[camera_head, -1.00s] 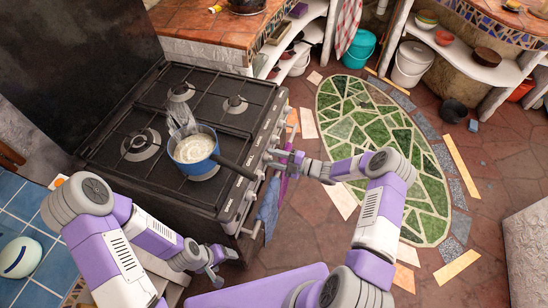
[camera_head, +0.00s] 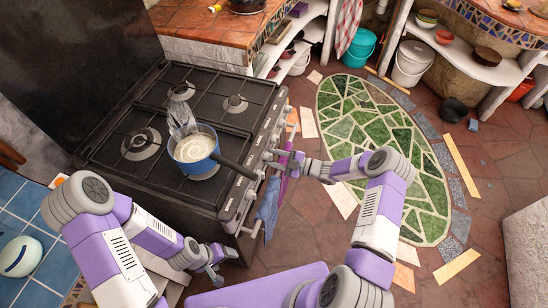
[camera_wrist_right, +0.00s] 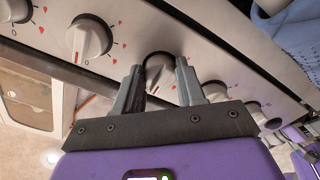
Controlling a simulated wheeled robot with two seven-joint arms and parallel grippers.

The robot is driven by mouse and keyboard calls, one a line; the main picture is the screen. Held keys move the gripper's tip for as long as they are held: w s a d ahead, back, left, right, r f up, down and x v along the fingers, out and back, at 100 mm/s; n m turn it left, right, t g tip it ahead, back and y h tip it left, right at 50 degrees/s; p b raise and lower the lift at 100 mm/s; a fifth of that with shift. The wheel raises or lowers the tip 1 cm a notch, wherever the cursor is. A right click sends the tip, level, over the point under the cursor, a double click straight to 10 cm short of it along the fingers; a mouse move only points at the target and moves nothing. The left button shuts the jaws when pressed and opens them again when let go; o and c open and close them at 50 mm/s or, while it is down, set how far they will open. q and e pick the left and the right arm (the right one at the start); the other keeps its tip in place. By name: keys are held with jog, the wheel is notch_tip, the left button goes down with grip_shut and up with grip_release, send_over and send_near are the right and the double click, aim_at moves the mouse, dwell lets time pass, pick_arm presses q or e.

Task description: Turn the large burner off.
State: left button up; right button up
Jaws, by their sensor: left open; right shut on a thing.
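The black stove (camera_head: 130,105) stands left of centre in the head view, with several burners and a row of knobs on its light front panel. A blue pot (camera_head: 197,148) with pale contents sits on a burner. My right gripper (camera_head: 272,158) is at the front panel. In the right wrist view my right gripper (camera_wrist_right: 160,66) is shut on a knob (camera_wrist_right: 163,77), mostly hidden between its fingers. Another white knob (camera_wrist_right: 88,40) is beside it to the left, with red marks around it. My left gripper (camera_head: 217,268) is open and empty, low in front of the stove.
The pot's dark handle (camera_head: 236,168) sticks out toward the front panel. A blue cloth (camera_head: 267,207) hangs at the stove front. Tiled counters stand behind and to the right.

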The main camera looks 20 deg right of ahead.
jog(key=o, duration=1)
jog(key=shift+o, duration=0.2)
jog(key=p+v, duration=0.1)
jog(key=v, duration=0.6)
jog(key=shift+s+d, duration=0.2)
jog(key=shift+d, duration=0.05)
